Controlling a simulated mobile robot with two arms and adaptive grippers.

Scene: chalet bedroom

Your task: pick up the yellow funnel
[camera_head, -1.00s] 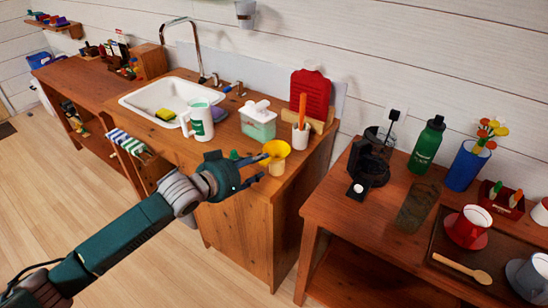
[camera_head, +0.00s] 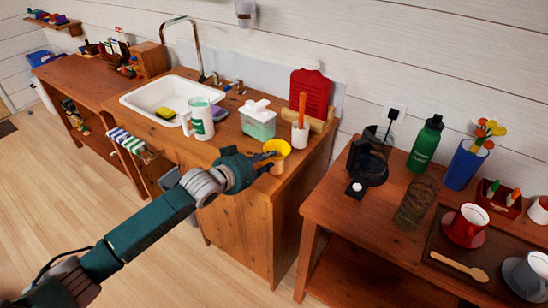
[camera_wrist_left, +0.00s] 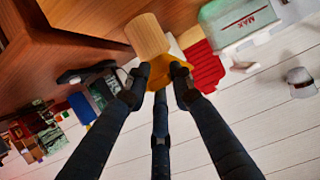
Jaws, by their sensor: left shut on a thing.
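The yellow funnel (camera_head: 281,147) is at the right front corner of the sink counter (camera_head: 245,160), above a light wooden cylinder (camera_head: 278,168). My left gripper (camera_head: 270,158) reaches it from the left and is shut on it. In the left wrist view, the two fingertips press on the yellow funnel (camera_wrist_left: 158,70) from both sides, with the wooden cylinder (camera_wrist_left: 147,36) right beside it. I cannot tell whether the funnel still touches the cylinder. My right gripper is not in view.
A white crock (camera_head: 300,137) with an orange handle, a clear-and-green container (camera_head: 258,122) and a white mug (camera_head: 199,119) stand behind my gripper. A table (camera_head: 345,215) with a coffee maker (camera_head: 368,165) is to the right, across a gap.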

